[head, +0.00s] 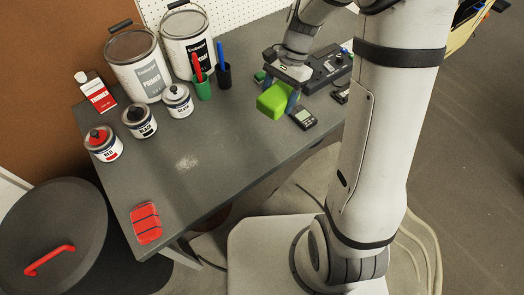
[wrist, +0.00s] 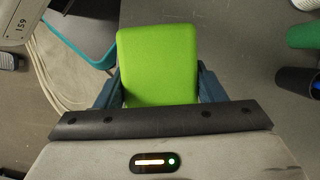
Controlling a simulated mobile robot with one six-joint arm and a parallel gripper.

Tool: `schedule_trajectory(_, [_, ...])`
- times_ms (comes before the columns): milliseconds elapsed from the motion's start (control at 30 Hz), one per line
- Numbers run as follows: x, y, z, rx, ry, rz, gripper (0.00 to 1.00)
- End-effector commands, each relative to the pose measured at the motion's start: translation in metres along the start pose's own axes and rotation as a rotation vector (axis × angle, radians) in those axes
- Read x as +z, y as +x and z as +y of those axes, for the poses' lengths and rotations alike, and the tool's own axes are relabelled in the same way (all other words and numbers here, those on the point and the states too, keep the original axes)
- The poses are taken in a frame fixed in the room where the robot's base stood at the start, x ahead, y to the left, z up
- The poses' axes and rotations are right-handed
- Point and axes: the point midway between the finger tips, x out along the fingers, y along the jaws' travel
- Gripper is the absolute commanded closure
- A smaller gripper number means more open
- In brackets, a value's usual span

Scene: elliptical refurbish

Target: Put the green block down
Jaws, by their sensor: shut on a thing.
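The bright green block (head: 273,100) is held in my gripper (head: 280,92), over the right part of the grey table in the head view. In the wrist view the green block (wrist: 158,65) fills the space between the two blue-grey fingers of my gripper (wrist: 158,88). The fingers press on its left and right sides. In the head view I cannot tell for certain whether its underside touches the table.
The grey table (head: 185,185) has free room in its middle and front. Paint cans (head: 137,70), small pots (head: 140,121), a green pen cup (head: 203,90) and a dark cup (head: 223,77) stand behind. A small meter (head: 303,118) lies close right; a red item (head: 146,223) lies at the front left.

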Motion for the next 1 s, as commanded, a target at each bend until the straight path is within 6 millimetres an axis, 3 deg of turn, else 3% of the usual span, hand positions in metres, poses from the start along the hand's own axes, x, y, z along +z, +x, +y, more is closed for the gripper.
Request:
schedule_trajectory(33, [0.001, 0.019, 0.0, -0.019, 0.035, 0.002, 0.62])
schedule_trajectory(100, [0.008, 0.027, 0.0, -0.04, 0.086, 0.002, 0.62])
schedule_trajectory(367, [0.022, 0.041, 0.002, -0.078, 0.186, -0.001, 0.62])
schedule_trajectory(633, [0.006, 0.083, 0.002, -0.077, 0.194, -0.003, 0.62])
schedule_trajectory(1000, [-0.009, 0.119, 0.002, -0.076, 0.191, -0.003, 0.62])
